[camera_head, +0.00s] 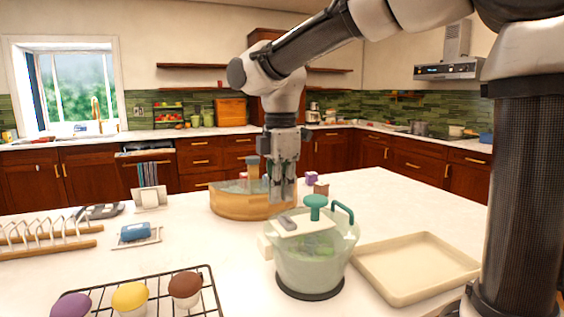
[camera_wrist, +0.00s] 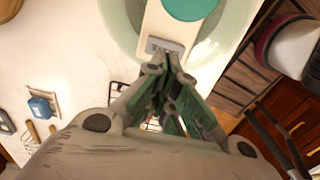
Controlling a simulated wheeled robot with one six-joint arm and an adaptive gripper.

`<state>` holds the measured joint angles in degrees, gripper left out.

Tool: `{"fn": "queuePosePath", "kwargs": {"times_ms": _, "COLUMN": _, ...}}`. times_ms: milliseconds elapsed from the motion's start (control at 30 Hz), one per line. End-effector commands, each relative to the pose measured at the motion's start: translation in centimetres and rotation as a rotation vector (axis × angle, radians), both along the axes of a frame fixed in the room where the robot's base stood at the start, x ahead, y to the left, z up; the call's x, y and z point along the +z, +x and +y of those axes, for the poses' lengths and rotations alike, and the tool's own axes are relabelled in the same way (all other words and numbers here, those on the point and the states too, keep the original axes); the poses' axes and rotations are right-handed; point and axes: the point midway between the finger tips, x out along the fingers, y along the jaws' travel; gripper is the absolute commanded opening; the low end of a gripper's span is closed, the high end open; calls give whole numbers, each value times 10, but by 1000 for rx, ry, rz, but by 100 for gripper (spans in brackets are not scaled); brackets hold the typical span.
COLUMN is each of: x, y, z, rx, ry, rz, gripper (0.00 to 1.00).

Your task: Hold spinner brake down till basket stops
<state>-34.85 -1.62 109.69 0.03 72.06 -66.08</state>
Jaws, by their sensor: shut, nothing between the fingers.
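The salad spinner (camera_head: 311,268) stands on the white counter, a pale translucent bowl on a dark base with green contents inside. A teal knob (camera_head: 316,203) tops its white lid bar and shows in the wrist view (camera_wrist: 190,6). The grey brake button (camera_head: 287,222) lies on the bar left of the knob; the wrist view shows it too (camera_wrist: 165,45). My gripper (camera_head: 283,201) is shut and empty, pointing down just above the brake. In the wrist view its fingertips (camera_wrist: 166,62) overlap the brake's near edge; contact cannot be told. Whether the basket turns cannot be told.
A wooden tub (camera_head: 232,207) stands behind the spinner, close to my gripper. An empty beige tray (camera_head: 415,268) lies to the right. A wire rack with colored cups (camera_head: 130,297) is at front left. A teal handle (camera_head: 343,210) rises at the spinner's right.

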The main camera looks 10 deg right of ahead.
Motion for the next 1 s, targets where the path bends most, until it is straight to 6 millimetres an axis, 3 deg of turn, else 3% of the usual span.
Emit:
{"fn": "queuePosePath", "kwargs": {"times_ms": 200, "x": 48, "y": 1, "z": 0, "rx": 1, "ry": 3, "rz": -5, "gripper": 0}}
{"fn": "queuePosePath", "kwargs": {"times_ms": 400, "x": 73, "y": 1, "z": 0, "rx": 1, "ry": 2, "rz": -4, "gripper": 0}}
{"fn": "queuePosePath", "kwargs": {"times_ms": 867, "x": 79, "y": 0, "z": -3, "rx": -12, "ry": 3, "rz": -6, "gripper": 0}}
{"fn": "queuePosePath", "kwargs": {"times_ms": 967, "x": 77, "y": -6, "z": -25, "rx": -120, "ry": 17, "rz": -25, "gripper": 0}}
{"fn": "queuePosePath", "kwargs": {"times_ms": 1000, "x": 75, "y": -11, "z": -42, "rx": -202, "ry": 28, "rz": -39, "gripper": 0}}
